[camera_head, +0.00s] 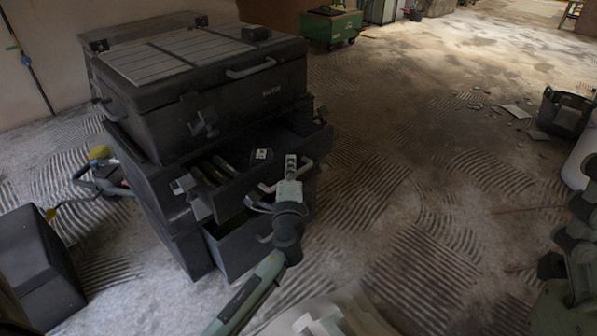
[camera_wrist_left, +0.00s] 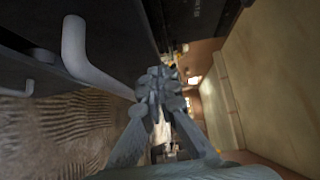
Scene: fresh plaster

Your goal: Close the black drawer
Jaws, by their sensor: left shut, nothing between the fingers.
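The black drawer (camera_head: 232,190) belongs to a dark tool chest (camera_head: 222,122) in the head view. It is pulled out, with several objects inside, and has a pale bar handle (camera_head: 306,165) on its front. My left gripper (camera_head: 291,168) is at this front, overlapping the handle from this angle. In the left wrist view, the fingers (camera_wrist_left: 155,80) are together and empty, right beside the pale handle (camera_wrist_left: 75,45); whether they touch it is unclear. My right arm shows at the right edge, but its gripper is out of sight.
A lower drawer (camera_head: 238,245) also stands partly out beneath. A dark box (camera_head: 38,262) is at the lower left, with a yellow-and-black tool (camera_head: 100,175) behind it. A dark bucket (camera_head: 565,110) stands at the right. The textured floor right of the chest is largely clear.

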